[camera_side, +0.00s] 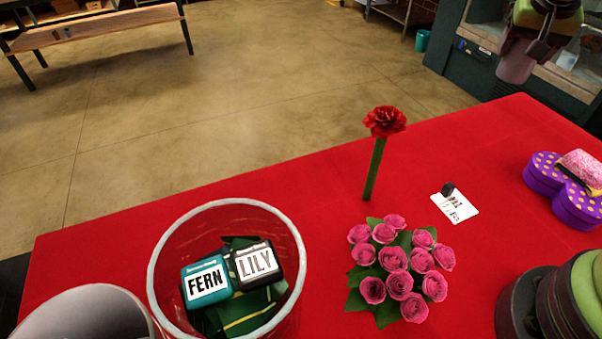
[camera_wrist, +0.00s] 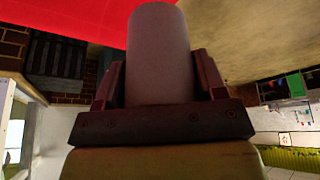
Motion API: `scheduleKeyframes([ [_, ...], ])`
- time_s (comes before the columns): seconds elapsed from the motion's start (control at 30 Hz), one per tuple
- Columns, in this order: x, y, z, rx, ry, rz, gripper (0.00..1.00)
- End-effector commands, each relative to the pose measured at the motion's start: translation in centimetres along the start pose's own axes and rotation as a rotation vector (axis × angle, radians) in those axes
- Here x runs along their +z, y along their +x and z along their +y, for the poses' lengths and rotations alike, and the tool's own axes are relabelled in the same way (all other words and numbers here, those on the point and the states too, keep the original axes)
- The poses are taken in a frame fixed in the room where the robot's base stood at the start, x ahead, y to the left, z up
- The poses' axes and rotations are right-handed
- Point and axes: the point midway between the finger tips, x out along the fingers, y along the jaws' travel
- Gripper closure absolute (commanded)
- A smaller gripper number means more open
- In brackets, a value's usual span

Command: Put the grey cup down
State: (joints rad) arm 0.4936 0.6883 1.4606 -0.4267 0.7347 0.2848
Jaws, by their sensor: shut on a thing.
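The grey cup (camera_side: 516,66) hangs in the air at the top right of the side view, above the level of the red table (camera_side: 300,185). In that view it appears beyond the table's far edge. My gripper (camera_side: 533,42) is shut on the cup. In the wrist view the cup (camera_wrist: 160,50) fills the middle, with one finger of my gripper (camera_wrist: 160,85) on each side of it. The cup's contents, if any, are hidden.
A red carnation (camera_side: 385,121) stands upright near the pink rose bunch (camera_side: 399,266). A white card (camera_side: 456,207) and purple dotted box (camera_side: 566,190) lie to the right. Bare cloth shows left of the carnation.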

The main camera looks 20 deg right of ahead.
Motion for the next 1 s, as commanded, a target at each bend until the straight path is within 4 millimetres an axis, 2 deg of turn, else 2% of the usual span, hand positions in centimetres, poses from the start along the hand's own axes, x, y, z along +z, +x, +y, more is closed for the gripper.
scheduleKeyframes([
  [0.27,2.0,-0.7,-6.5,-0.068,-0.165,0.0,0.63],
  [0.47,5.6,-2.3,-13.9,-0.154,-0.369,0.003,0.63],
  [0.6,10.0,-4.3,-20.1,-0.233,-0.559,0.008,0.63],
  [0.67,12.4,-5.4,-22.5,-0.268,-0.643,0.009,0.63],
  [0.8,18.3,-8.0,-27.3,-0.349,-0.835,0.014,0.63],
  [0.9,22.5,-9.8,-29.7,-0.401,-0.957,0.018,0.63],
  [1.0,25.9,-11.3,-31.1,-0.442,-1.053,0.02,0.63],
])
